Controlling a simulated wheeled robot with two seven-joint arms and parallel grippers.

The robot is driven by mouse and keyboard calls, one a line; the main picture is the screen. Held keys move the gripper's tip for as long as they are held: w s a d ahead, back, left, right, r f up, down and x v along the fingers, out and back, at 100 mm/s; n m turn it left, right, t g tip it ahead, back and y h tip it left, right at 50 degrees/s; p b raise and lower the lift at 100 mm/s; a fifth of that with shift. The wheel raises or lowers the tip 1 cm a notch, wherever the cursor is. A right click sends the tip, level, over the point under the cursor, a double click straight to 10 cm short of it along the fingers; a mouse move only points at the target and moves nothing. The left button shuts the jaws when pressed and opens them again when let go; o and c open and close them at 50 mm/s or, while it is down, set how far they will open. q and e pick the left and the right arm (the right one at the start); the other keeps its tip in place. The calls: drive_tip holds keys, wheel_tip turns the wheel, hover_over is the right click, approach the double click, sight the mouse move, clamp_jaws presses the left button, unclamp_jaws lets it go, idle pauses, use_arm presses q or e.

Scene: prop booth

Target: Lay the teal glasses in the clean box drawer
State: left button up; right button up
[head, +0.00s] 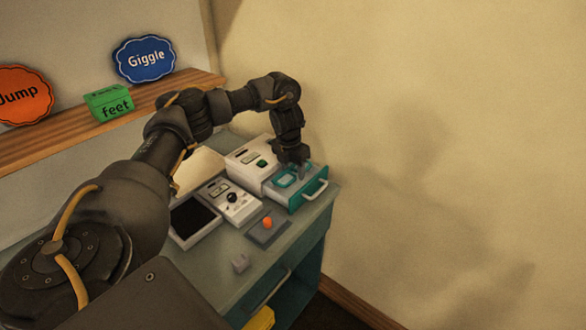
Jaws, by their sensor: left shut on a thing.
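The teal glasses (286,181) are inside the open drawer (297,203), low between its walls; I cannot tell whether they rest on its floor. My right gripper is not in view.
A shelf with signs runs behind; a bare wall stands right.

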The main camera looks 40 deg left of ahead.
use_arm(q)
drive_tip(key=shift+r, duration=0.1)
idle(0.6)
drive_tip(key=shift+f, duration=1)
drive_tip(key=shift+f+b, duration=0.4)
drive_tip(key=shift+f, duration=0.15)
drive_tip(key=shift+f, duration=0.35)
idle(1.1)
drive_tip(key=shift+f, duration=0.1)
idle(0.6)
